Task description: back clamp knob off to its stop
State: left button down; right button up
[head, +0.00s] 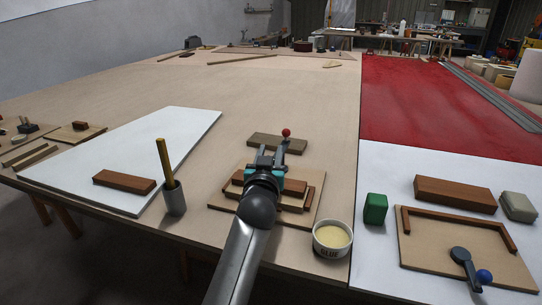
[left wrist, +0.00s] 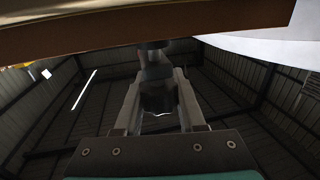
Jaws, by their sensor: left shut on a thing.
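My left gripper (head: 270,156) reaches in from the bottom over the base board (head: 222,195) with brown wooden strips on it. Its fingers are shut on a dark grey part, the clamp knob (left wrist: 158,95), which shows between both fingers in the left wrist view. In the head view my gripper and wrist hide the knob and much of the clamp. A red ball (head: 286,132) on a short stem stands just behind the fingertips, by a dark wooden block (head: 262,141). My right gripper is not in view.
A glue tub (head: 332,239) stands close right of my arm, and a grey cup (head: 174,200) with a stick stands left. A green block (head: 375,208) and a framed board (head: 410,252) with a blue-ball lever (head: 484,277) lie right. The table beyond is mostly clear.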

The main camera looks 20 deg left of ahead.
pick_arm(q)
jog(key=shift+r, duration=0.1)
jog(key=c, duration=0.5)
grip_release()
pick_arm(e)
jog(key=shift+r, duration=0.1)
